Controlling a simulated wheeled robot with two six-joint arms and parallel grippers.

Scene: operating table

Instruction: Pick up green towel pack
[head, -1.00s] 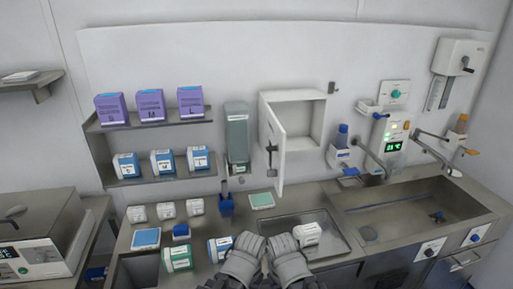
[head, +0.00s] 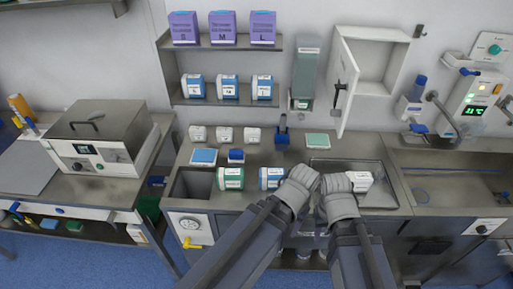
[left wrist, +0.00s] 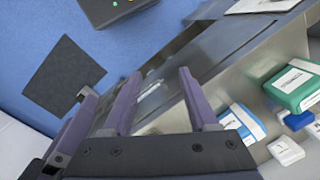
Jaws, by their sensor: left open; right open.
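A green pack with a white label (head: 231,178) stands at the front of the steel counter, left of a similar blue pack (head: 271,178). A flat light-green pack (head: 317,140) lies at the back. My left gripper (head: 303,181) and my right gripper (head: 338,183) are side by side over the counter, right of the blue pack. Their fingertips are hard to make out in the head view. In the left wrist view my left gripper (left wrist: 158,78) has its fingers apart, with nothing between them. That view also shows a green pack (left wrist: 295,86) at the right, clear of the fingers.
Several small white boxes (head: 224,134) and a flat blue pack (head: 204,156) lie behind the green pack. A shallow steel tray (head: 385,195) is at the right. An opening in the counter (head: 192,184) is at the left. A cabinet door (head: 341,84) stands open above.

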